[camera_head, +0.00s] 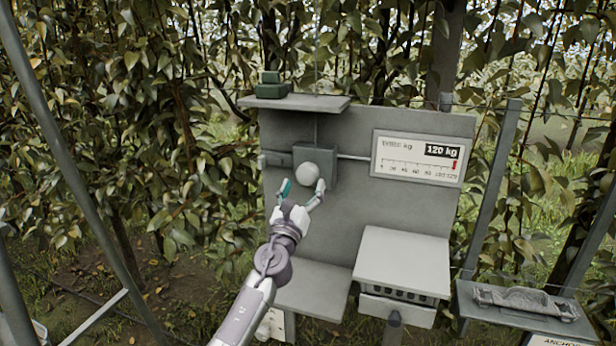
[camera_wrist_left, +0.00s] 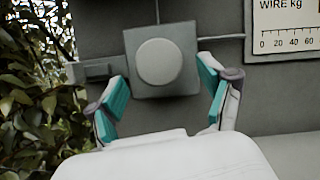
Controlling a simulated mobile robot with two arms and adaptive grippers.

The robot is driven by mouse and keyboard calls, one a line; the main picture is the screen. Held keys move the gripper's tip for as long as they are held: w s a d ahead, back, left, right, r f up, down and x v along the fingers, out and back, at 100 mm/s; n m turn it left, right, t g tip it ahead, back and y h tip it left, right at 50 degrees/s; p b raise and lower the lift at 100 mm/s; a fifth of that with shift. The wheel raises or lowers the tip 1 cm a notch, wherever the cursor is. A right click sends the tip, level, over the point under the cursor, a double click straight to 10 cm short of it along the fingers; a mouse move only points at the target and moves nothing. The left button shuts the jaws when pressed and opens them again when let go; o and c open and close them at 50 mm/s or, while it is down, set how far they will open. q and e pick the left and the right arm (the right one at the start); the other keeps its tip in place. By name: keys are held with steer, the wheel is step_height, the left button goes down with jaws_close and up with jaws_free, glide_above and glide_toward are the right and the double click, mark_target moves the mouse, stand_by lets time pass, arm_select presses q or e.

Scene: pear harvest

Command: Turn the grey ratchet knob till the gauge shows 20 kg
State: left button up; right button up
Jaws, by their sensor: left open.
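The grey ratchet knob (camera_head: 307,174) is a round, pale disc on a darker square block on the grey panel. It also shows in the left wrist view (camera_wrist_left: 159,62), straight ahead. My left gripper (camera_head: 303,190) is open just below the knob. In the wrist view its teal-padded fingers (camera_wrist_left: 163,98) stand apart on both sides of the lower part of the block, with nothing between them. Whether they touch the block cannot be told. The gauge (camera_head: 417,158) right of the knob reads 120 kg, with a red marker at the scale's right end. My right gripper is not in view.
A small shelf (camera_head: 328,103) above the knob carries a green object (camera_head: 271,86). A rod runs from the block to the gauge. A grey box (camera_head: 403,262) with a drawer sits lower right. A side tray (camera_head: 480,316) holds a grey bundle (camera_head: 525,300).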

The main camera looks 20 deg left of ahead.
mark_target(306, 180)
arm_select(q)
steer(key=shift+b+x, duration=0.55)
steer(key=shift+x, duration=1.7)
steer(key=c, duration=1.2)
steer(key=shift+o, duration=0.2)
steer(key=shift+n, duration=0.4)
